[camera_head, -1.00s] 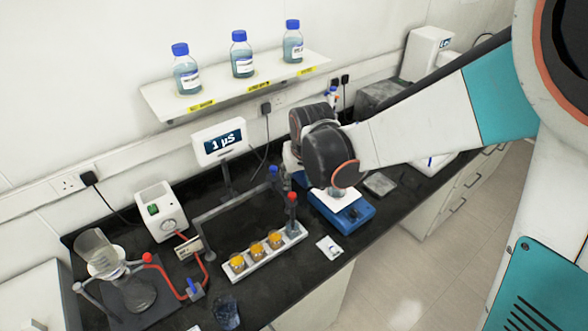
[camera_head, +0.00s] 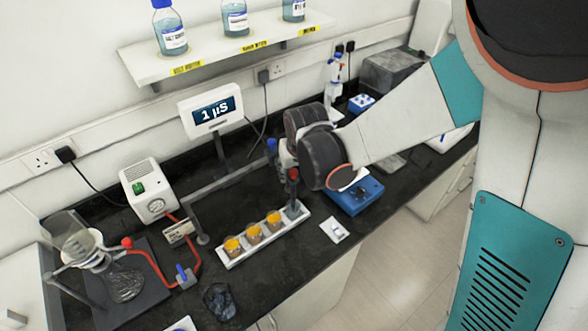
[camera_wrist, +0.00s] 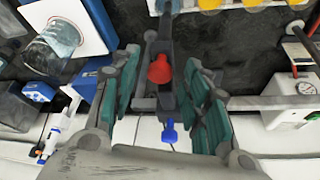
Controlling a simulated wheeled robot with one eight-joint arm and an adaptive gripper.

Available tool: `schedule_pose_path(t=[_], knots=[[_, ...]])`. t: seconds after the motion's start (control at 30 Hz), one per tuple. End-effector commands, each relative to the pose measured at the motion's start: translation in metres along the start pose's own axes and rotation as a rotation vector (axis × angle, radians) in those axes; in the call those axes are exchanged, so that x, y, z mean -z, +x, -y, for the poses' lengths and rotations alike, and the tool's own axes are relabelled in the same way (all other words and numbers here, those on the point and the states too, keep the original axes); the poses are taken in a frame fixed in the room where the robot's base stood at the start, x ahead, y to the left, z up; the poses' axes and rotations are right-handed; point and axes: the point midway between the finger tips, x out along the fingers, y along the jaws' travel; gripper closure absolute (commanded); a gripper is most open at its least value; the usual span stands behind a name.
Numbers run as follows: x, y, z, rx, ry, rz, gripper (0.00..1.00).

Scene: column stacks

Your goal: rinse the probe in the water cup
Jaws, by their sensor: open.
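The probe with a red cap (camera_head: 293,174) stands upright at the right end of the white rack (camera_head: 232,262). In the wrist view its red cap (camera_wrist: 160,70) shows between the two teal-padded fingers. My gripper (camera_wrist: 162,62) is open, with a finger on each side of the cap and no clear contact. In the head view my wrist covers most of the gripper. A clear beaker of liquid (camera_wrist: 57,38) stands on a white-topped plate in the wrist view. A clear cup (camera_head: 220,301) stands at the bench's front. I cannot tell which is the water cup.
Several orange-filled cups (camera_head: 254,233) sit in the rack. A blue-capped piece (camera_head: 272,148) stands behind the probe, near a grey bar. The meter (camera_head: 211,110) reads 1 µS. A blue stirrer base (camera_head: 357,196) is right of my gripper. Glassware with red tubing stands at left.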

Motion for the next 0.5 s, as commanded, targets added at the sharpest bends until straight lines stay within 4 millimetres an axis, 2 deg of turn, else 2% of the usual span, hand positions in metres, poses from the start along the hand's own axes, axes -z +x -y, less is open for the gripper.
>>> schedule_pose_path(t=[0.23,0.4,0.5], knots=[[0.0002,-0.0001,0.0000,0.000,0.000,0.000,0.59],[0.0002,-0.0001,0.0000,0.000,0.000,0.000,0.98],[0.0003,-0.0001,0.0000,0.000,0.000,0.000,1.00]])
